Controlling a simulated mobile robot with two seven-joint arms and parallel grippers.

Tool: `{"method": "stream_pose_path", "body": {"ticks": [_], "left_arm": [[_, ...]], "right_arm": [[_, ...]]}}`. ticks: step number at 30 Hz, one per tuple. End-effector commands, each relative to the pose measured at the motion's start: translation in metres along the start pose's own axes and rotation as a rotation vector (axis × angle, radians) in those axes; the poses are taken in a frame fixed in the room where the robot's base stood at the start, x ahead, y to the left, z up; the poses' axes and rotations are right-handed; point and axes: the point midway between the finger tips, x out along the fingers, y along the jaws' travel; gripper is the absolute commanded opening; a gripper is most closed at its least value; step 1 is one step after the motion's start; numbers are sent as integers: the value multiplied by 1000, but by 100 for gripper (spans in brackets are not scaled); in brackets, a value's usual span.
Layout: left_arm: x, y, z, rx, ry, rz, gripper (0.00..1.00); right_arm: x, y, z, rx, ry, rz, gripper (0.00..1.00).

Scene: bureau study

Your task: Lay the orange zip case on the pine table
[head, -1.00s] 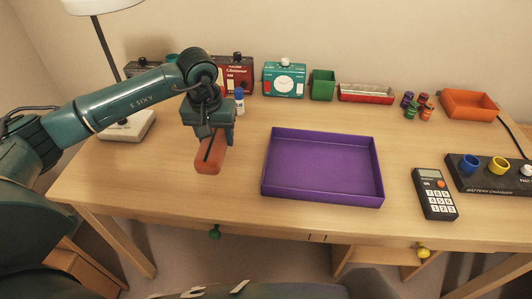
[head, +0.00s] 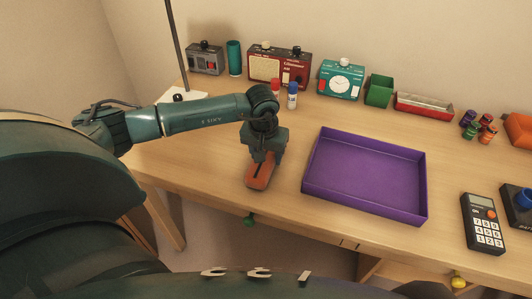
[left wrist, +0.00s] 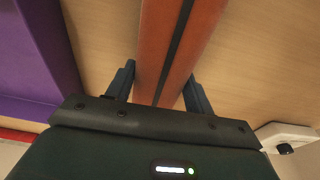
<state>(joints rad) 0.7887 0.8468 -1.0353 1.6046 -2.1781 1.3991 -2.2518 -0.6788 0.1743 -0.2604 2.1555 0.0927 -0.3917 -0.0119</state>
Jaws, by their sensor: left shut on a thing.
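The orange zip case (head: 259,178) is a long orange-red block with a dark strip along its top. My left gripper (head: 266,157) points down from above and is shut on it. The case is at or just above the pine table (head: 212,165), near the front edge and left of the purple tray; I cannot tell whether it touches the wood. In the left wrist view the case (left wrist: 160,40) lies between the two fingers of the gripper (left wrist: 158,88), with table wood (left wrist: 110,30) on both sides. My right gripper is not in view.
The purple tray (head: 415,205) stands empty close to the right of the case. A blue-white glue stick (head: 292,97), a red radio (head: 265,68) and a teal clock (head: 340,80) stand behind. A calculator (head: 483,222) lies at the right. Bare table lies left of the case.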

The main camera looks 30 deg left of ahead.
Motion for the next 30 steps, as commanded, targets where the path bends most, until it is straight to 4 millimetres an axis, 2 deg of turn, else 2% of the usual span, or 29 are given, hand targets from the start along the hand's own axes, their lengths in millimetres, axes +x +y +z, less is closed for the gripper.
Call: {"method": "stream_pose_path", "body": {"ticks": [4,5,12,23,26,30], "left_arm": [[4,0,0,0,1,0,27],[3,0,0,0,1,0,54],[3,0,0,0,0,0,74],[-4,0,-1,0,1,0,74],[-18,0,-1,2,4,1,74],[-49,0,-1,2,5,1,74]], "right_arm": [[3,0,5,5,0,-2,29],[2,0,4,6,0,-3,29],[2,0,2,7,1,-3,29],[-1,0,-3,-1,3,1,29],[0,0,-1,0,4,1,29],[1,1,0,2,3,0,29]]}}
